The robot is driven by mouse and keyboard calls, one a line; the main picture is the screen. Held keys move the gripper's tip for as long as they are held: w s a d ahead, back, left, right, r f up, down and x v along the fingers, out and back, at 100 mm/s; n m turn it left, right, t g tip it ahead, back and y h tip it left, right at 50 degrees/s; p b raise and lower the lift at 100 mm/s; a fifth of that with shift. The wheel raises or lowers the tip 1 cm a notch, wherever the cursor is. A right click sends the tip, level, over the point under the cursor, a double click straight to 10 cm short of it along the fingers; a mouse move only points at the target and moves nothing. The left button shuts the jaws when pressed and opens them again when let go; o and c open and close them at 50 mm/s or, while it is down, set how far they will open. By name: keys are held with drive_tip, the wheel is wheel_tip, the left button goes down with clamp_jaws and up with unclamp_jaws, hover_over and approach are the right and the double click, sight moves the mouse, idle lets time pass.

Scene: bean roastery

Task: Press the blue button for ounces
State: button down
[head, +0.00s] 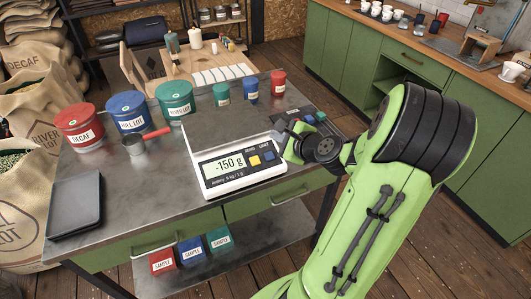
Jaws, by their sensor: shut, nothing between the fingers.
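A white scale (240,180) stands on the grey metal table, and its display (224,171) reads -150 g. On its front panel are a yellow button (255,160) and, to the right of it, a blue button (269,156) under the label "UNIT". My gripper (284,147) is shut and empty, just right of and behind the blue button at the scale's right end. The blue button is uncovered in this view. I cannot tell whether my fingertips touch the scale.
Red, blue and green canisters (175,100) and a metal scoop (140,142) stand left of the scale. Three small tins (250,88) stand behind it. A dark tray (310,116) with small coloured items lies behind my gripper.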

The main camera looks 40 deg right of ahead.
drive_tip(key=b, duration=0.7)
hover_over(269, 156)
drive_tip(key=s, duration=0.3)
drive_tip(key=f, duration=0.6)
drive_tip(key=shift+a+f, duration=0.3)
drive_tip(key=shift+f, duration=0.05)
drive_tip(key=shift+w+d+f, duration=0.1)
drive_tip(key=shift+w+f, duration=0.1)
drive_tip(key=shift+f, duration=0.25)
drive_tip(key=shift+w+d+f, duration=0.1)
drive_tip(key=shift+w+f, duration=0.1)
drive_tip(key=shift+f, duration=0.2)
drive_tip(key=shift+w+f+b, duration=0.15)
drive_tip(key=shift+f+b, duration=0.2)
drive_tip(key=shift+w+f, duration=0.1)
drive_tip(key=shift+f, duration=0.3)
idle(0.5)
drive_tip(key=shift+s+r+p, duration=0.3)
drive_tip(key=shift+r+p, duration=0.25)
drive_tip(key=shift+r, duration=0.25)
